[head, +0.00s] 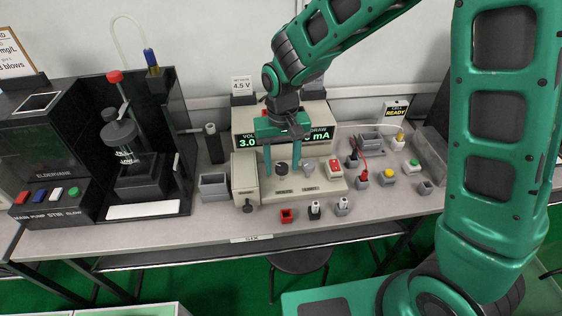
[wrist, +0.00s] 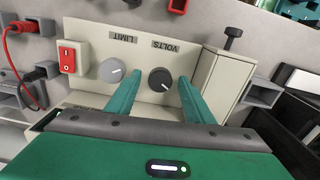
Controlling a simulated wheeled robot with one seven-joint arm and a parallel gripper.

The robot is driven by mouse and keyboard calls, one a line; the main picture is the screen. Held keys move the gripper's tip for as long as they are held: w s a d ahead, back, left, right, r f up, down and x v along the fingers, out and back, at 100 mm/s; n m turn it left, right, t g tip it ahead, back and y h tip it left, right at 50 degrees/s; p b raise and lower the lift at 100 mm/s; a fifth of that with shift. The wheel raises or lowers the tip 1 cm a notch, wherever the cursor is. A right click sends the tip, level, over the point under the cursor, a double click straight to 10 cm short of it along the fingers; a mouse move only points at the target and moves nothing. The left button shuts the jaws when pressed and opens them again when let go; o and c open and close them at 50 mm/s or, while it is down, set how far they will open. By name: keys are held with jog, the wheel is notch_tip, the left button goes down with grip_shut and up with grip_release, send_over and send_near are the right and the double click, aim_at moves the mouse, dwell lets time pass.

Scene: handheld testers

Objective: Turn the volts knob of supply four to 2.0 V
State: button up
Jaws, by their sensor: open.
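The supply (head: 305,190) is a beige box with a green-lit display (head: 255,141) that reads 3.0 under volts; the gripper hides part of the display. Its black volts knob (head: 282,167) also shows in the wrist view (wrist: 159,79), under the printed VOLTS label (wrist: 166,46). My gripper (head: 282,174) is open, its teal fingers pointing at the panel. In the wrist view the fingers (wrist: 160,83) stand on either side of the volts knob, with a gap on each side. Whether the tips reach the panel is unclear.
The grey limit knob (wrist: 112,70) and red rocker switch (wrist: 67,57) sit beside the volts knob. A card (head: 242,84) behind the supply reads 4.5 V. The bench-edge label (head: 252,238) seems to read SIX. Red leads (head: 362,158) lie right of the supply.

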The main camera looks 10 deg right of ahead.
jog(key=c, duration=1)
jog(key=shift+c, duration=0.2)
jog(key=shift+n, duration=0.3)
jog(key=n, duration=0.3)
jog(key=shift+d+n, duration=0.1)
jog(key=shift+n, duration=1.9)
jog(key=shift+w, duration=0.1)
jog(key=o, duration=1)
